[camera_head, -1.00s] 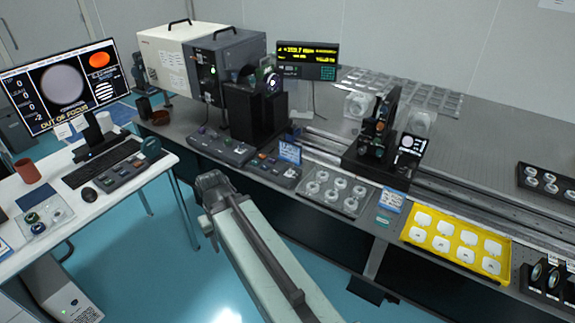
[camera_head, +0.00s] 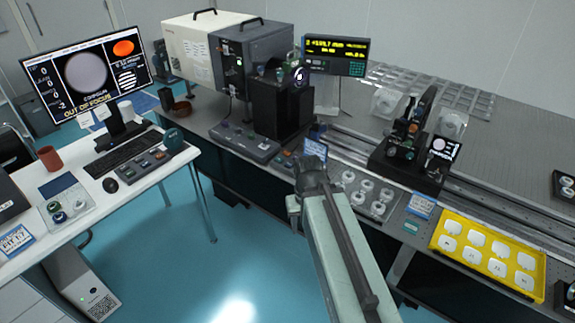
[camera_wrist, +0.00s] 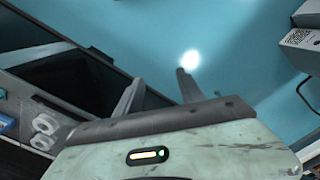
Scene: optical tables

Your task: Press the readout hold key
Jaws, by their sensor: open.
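The readout (camera_head: 336,55) is a dark box with yellow digits, standing at the back of the optical table behind the black instrument. It has a small block of keys at its right end; their labels are too small to read, so I cannot tell which is the hold key. My gripper (camera_head: 311,178) is at the table's front edge in the head view, well in front of the readout and apart from it. In the wrist view my gripper (camera_wrist: 157,88) has its two fingers spread with nothing between them, over the blue floor.
A lens tray (camera_head: 385,205), a yellow tray (camera_head: 437,240) and a black stage (camera_head: 395,175) stand to the right. A desk (camera_head: 120,187) with a monitor (camera_head: 85,75) is at left.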

